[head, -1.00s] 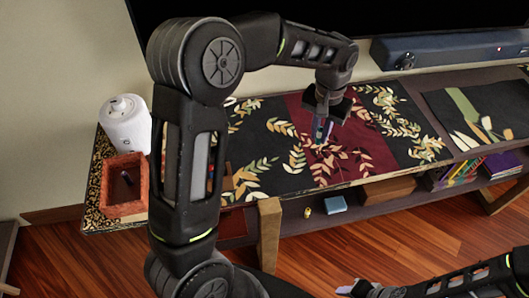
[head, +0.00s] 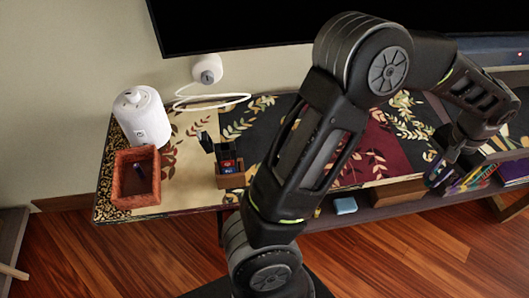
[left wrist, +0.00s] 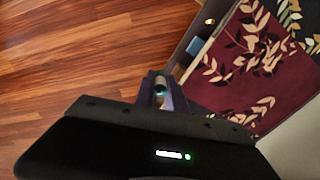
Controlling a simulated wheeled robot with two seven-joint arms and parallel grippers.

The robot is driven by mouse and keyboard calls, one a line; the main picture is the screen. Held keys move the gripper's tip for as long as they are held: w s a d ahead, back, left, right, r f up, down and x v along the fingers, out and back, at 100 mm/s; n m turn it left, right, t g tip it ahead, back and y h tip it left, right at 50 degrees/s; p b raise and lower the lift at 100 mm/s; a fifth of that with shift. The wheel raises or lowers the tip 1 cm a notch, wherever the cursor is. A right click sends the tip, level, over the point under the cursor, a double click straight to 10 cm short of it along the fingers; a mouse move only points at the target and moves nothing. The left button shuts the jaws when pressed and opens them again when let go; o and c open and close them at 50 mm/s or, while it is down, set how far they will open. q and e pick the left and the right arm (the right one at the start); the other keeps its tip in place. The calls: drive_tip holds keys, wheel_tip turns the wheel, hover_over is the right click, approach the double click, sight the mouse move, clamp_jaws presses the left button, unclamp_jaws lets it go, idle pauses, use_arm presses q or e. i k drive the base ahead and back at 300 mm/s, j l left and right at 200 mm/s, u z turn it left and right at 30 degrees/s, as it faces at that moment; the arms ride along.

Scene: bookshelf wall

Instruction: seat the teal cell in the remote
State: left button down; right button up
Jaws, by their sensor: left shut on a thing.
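My left gripper (head: 438,172) is at the right of the head view, above the front edge of the shelf top, pointing down. In the left wrist view its fingers (left wrist: 161,92) are shut on a small cylinder, the teal cell (left wrist: 160,84), with a greenish-teal part showing. A small brown box (head: 231,181) on the shelf top holds a dark item with red and blue spots, perhaps the remote with cells; I cannot tell for sure. A black upright piece (head: 206,142) stands at its back left. My right gripper is out of view.
A reddish-brown tray (head: 121,188) at the left end holds a small dark cylinder (head: 140,171). A white round device (head: 143,118) stands behind it. A white cable (head: 215,102) lies at the back. Books (head: 470,180) and a light-blue block (head: 345,206) sit on the lower shelf.

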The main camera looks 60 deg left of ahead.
sight(227, 158)
drive_tip(key=k+j, duration=0.9)
drive_tip(key=k, duration=0.15)
